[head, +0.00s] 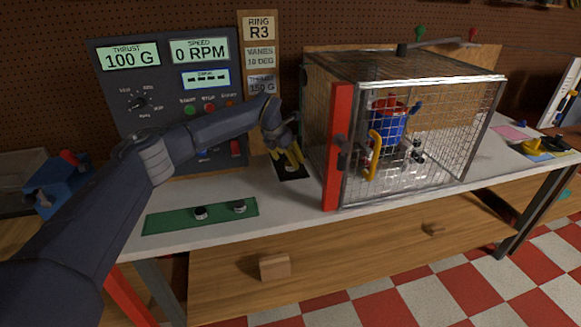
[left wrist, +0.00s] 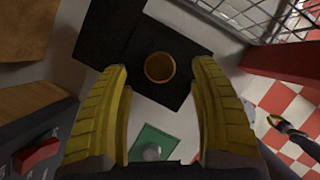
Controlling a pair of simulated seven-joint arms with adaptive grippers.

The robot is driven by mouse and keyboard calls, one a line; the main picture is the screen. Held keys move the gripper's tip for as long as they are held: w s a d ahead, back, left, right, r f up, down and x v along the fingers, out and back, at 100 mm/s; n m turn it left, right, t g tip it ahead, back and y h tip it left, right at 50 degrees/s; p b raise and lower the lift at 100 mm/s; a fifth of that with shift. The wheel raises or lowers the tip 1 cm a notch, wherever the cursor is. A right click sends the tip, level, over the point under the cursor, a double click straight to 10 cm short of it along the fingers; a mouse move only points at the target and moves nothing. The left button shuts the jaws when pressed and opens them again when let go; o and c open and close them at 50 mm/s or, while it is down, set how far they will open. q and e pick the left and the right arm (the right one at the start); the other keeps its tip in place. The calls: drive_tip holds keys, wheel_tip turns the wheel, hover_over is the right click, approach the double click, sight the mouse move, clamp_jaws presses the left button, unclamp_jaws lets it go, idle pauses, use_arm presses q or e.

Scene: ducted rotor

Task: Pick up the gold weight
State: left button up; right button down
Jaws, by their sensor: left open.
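The gold weight (left wrist: 160,67) is a small round piece with a raised rim, seen from above in the left wrist view. It stands on a black pad (left wrist: 182,88). My left gripper (left wrist: 160,84) is open, with its two yellow fingers on either side below the weight in that view and apart from it. In the head view my left gripper (head: 288,157) points down over the black pad (head: 295,175), and its fingers mostly hide the weight. A dark, yellow-tipped shape at the right of the left wrist view may be my right gripper; its jaws are unclear.
A mesh cage (head: 430,135) with a red post (head: 338,145) stands just right of the gripper. A control panel (head: 160,90) is behind it. A green mat (head: 170,222) with two small weights lies at the front left. The white bench (head: 270,212) is clear between.

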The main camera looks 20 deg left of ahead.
sight(290, 163)
use_arm(q)
drive_tip(key=shift+x, duration=1.8)
drive_tip(key=shift+c, duration=0.2)
